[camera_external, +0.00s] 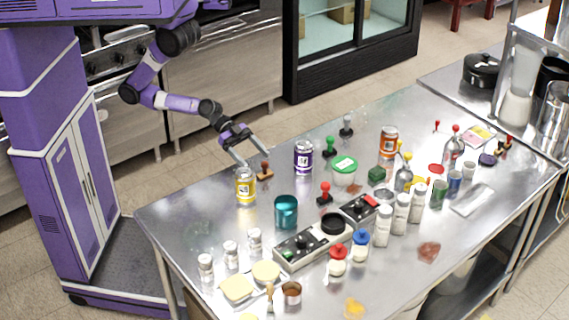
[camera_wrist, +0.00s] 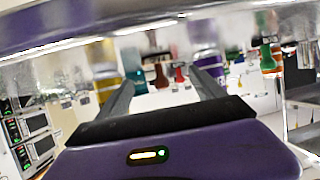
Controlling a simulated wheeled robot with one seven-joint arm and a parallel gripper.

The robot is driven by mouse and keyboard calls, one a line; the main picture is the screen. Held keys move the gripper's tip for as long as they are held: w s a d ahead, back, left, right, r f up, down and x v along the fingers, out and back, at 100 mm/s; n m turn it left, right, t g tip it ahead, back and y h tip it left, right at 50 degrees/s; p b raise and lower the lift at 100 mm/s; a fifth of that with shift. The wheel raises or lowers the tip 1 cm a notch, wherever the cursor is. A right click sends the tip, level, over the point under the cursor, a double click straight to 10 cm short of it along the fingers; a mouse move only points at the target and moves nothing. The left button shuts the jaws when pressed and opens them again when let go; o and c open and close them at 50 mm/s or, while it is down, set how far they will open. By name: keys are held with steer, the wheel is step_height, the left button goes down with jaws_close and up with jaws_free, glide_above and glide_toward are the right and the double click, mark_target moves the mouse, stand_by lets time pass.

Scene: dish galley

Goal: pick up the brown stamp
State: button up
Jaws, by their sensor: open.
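The brown stamp (camera_external: 264,170) stands upright on the steel table near its back left edge, between the yellow-labelled can and the purple-labelled can. My gripper (camera_external: 254,160) is open and empty, with its two fingers pointing down towards the stamp from behind it. The fingertips look very close to the stamp; I cannot tell whether they touch it. In the wrist view both fingers of my gripper (camera_wrist: 165,72) show apart.
The yellow-labelled can (camera_external: 245,186) stands close left of the stamp, and the purple-labelled can (camera_external: 303,158) stands to its right. A teal canister (camera_external: 286,212) and a red stamp (camera_external: 325,194) stand in front. More stamps, jars and bottles crowd the right. The table's left corner is bare.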

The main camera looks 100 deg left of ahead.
mark_target(262, 172)
steer(key=shift+p+x, duration=0.9)
steer(key=shift+x, duration=1.8)
steer(key=shift+s+d+f, duration=0.1)
steer(key=c, duration=1.4)
